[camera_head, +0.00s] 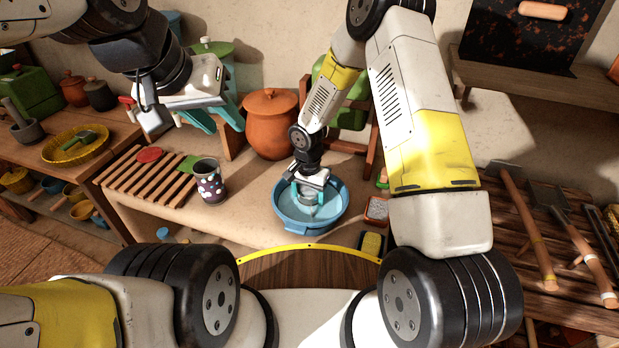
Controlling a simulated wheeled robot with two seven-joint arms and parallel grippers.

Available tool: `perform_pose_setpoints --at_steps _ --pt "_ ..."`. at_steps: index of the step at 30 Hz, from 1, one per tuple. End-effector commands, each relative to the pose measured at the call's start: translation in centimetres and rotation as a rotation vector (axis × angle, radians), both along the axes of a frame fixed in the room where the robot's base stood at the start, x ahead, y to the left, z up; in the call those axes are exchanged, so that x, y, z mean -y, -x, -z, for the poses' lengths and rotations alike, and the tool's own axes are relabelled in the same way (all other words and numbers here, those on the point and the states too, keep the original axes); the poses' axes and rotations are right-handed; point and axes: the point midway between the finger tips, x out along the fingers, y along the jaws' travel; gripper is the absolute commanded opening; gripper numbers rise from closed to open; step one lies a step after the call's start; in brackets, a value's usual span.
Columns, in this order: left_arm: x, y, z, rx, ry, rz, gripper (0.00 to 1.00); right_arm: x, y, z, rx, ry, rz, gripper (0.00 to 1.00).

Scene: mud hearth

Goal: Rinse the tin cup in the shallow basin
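The shallow blue basin (279,215) stands on the counter in front of me, with pale liquid inside. My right gripper (308,194) points down into it, its teal fingers on both sides of a small grey round thing (309,201), which looks like the tin cup. The gripper hides most of it, and it appears to be held low in the basin. My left gripper (214,121) is in the air at the upper left, its teal fingers apart with nothing between them.
A dark spotted cup (210,184) stands by a slatted wooden rack (150,178) to the left of the basin. A large orange clay pot (271,125) stands behind the basin. A sponge (371,244) and a small tray (376,211) lie to its right.

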Motion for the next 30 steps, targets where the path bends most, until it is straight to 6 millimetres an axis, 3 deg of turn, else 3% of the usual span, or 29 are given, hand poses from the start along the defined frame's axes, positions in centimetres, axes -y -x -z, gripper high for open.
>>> perform_pose_setpoints --at_steps 30 --pt "0.0 0.0 0.0 0.000 0.000 0.000 0.36 0.0 -0.1 -7.7 0.002 0.000 0.000 0.23"
